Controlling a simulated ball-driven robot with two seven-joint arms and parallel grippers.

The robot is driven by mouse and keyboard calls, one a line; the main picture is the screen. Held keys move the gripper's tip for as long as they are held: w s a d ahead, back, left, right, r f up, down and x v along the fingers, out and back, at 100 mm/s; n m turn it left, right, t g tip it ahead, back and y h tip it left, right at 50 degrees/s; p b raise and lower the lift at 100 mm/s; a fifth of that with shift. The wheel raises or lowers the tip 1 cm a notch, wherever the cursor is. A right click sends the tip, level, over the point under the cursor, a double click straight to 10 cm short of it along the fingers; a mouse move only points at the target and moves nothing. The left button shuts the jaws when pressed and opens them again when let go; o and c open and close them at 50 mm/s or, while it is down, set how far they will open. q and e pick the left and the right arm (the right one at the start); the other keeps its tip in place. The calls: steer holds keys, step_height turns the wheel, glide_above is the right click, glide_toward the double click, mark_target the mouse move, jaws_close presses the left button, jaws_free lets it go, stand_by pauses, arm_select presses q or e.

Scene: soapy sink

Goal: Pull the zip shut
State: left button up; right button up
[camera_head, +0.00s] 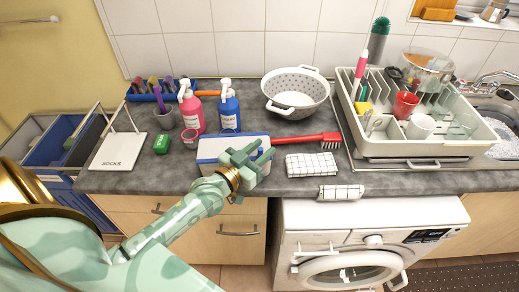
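My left gripper (247,156) is over the counter, in front of a blue and white box-like item (209,147) and partly covering it. Whether its fingers touch the item, and whether they are open or shut, I cannot tell. A flat white bag marked SOCKS (118,151) lies at the counter's left end, with thin cords or straps rising from its back edge. No zip or slider can be made out on either item at this size. My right gripper is not in view.
A red brush (318,139) and a checked cloth (311,165) lie right of the gripper. Pink (191,112) and blue (229,111) pump bottles, a white colander (296,91) and a loaded dish rack (372,148) stand behind. A green block (161,144) sits left. A washing machine (290,240) is below the counter.

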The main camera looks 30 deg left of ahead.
arm_select(q)
steer(key=s+a, duration=0.2)
steer(key=s, duration=1.4)
steer(key=shift+a+p, duration=0.3)
step_height(320, 180, up, 4)
steer(key=w+p, duration=0.1)
steer(key=p, duration=0.4)
steer(key=w+d+f+p, duration=0.1)
steer(key=w, duration=0.4)
steer(key=w+f+p, duration=0.1)
steer(key=w, duration=0.4)
steer(key=w+d+f+p, duration=0.1)
steer(key=w, duration=0.4)
steer(key=shift+d+f, duration=0.35)
